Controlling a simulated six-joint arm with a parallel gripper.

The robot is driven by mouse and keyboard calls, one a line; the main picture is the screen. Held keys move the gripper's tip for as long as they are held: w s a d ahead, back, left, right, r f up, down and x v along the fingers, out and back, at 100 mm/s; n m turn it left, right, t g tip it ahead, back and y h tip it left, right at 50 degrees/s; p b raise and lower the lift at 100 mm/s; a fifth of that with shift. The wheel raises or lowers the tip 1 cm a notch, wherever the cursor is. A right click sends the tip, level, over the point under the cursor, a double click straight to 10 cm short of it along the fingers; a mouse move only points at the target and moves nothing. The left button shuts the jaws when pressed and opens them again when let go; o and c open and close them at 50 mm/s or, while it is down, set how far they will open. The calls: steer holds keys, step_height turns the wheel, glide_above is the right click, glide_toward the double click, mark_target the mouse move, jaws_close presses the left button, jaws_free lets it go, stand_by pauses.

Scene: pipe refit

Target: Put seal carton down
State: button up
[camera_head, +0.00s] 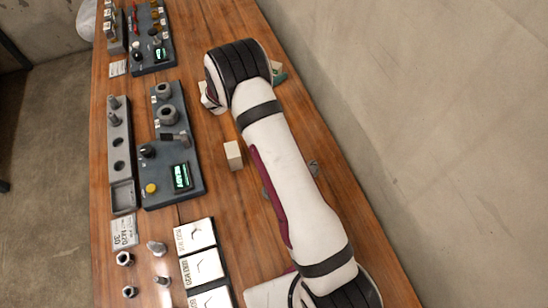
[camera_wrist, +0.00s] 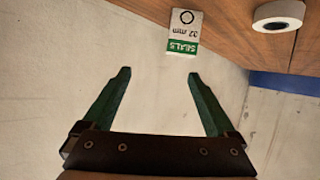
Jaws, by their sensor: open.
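The seal carton (camera_wrist: 184,32) is a small white box with a green "SEALS" band, a "32 mm" mark and a black ring. In the wrist view it rests on the wooden bench near its wall-side edge, with its lettering upside down. My gripper (camera_wrist: 158,80) is open, its two green fingers spread wide with nothing between them. The carton lies beyond the fingertips, apart from them. In the head view my arm covers most of that spot; a small pale and green patch shows beside the wrist, and I cannot tell whether it is the carton.
A white roll (camera_wrist: 278,15) lies to the right of the carton in the wrist view. In the head view a cream block (camera_head: 233,155) stands left of my arm. A dark fixture panel (camera_head: 190,193), a grey holed rack (camera_head: 119,160) and several metal fittings occupy the left side.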

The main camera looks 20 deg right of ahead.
steer(key=s+d+r+g+y, duration=0.1)
steer(key=s+r+g, duration=0.25)
steer(key=s, duration=0.45)
steer(key=s+d+r+m+g, duration=0.1)
steer(key=s+r+g, duration=0.1)
steer(key=s+r, duration=0.45)
steer(key=s+d+r+g+y, duration=0.1)
steer(key=s+r+g, duration=0.15)
steer(key=s, duration=0.65)
steer(key=s+a+n+y, duration=0.2)
steer(key=s+a+y, duration=0.3)
steer(key=s+a, duration=0.3)
steer(key=s+a+n+y, duration=0.2)
steer(key=s+a+y, duration=0.3)
steer(key=s, duration=0.8)
steer(key=a, duration=0.3)
steer(key=shift+a+r+n+g, duration=0.15)
steer(key=shift+r+n+g, duration=0.15)
steer(key=shift+n, duration=0.1)
steer(key=shift+w, duration=0.1)
